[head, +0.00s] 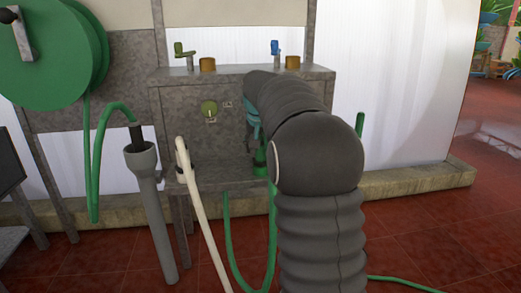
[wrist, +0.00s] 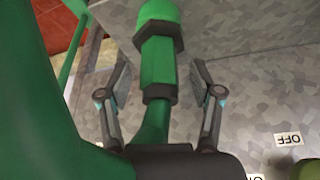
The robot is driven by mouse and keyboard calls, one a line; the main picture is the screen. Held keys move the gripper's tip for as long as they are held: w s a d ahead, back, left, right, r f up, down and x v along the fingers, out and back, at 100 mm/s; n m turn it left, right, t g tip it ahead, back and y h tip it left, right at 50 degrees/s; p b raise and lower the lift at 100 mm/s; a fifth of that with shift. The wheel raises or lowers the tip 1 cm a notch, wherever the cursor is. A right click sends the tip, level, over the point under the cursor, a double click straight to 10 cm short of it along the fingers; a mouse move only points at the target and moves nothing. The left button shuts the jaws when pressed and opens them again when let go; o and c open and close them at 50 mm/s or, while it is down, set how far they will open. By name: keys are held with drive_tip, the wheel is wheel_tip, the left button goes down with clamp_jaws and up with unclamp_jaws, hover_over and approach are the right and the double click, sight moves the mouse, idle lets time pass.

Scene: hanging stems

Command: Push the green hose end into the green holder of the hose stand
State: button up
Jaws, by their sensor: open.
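My gripper (wrist: 161,92) is open, one finger on each side of a green hose end (wrist: 158,68) with a hex collar; I see no firm contact. A large green shape (wrist: 45,110) fills the left of the wrist view, too close to identify. In the head view my gripper (head: 253,122) is mostly hidden behind my dark arm, in front of the grey stand (head: 165,110). A green part (head: 260,158) shows just below it; I cannot tell whether it is the hose end or the green holder. A green hose (head: 230,240) loops below the stand.
A green reel (head: 55,50) hangs at left, its hose running to a grey upright tube (head: 148,200). Taps (head: 184,55) top the stand. Another hose (head: 400,283) lies on the floor. The right floor is largely clear.

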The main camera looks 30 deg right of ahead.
drive_tip(key=v, duration=1)
drive_tip(key=shift+r, duration=0.35)
drive_tip(key=s+a+f+n+p, duration=0.1)
drive_tip(key=s+a+f+n, duration=0.2)
drive_tip(key=s+a+f, duration=0.35)
drive_tip(key=s+a+n+t+y+p, duration=0.1)
drive_tip(key=s+a+p, duration=0.3)
drive_tip(key=s, duration=0.9)
drive_tip(key=s+a+f+n+y+p, duration=0.1)
drive_tip(key=s+a+p, duration=0.3)
drive_tip(key=s, duration=1)
drive_tip(key=a+n, duration=0.1)
drive_tip(key=a, duration=0.2)
drive_tip(key=shift+s+t, duration=0.3)
drive_tip(key=shift+t, duration=0.1)
drive_tip(key=shift+f, duration=0.1)
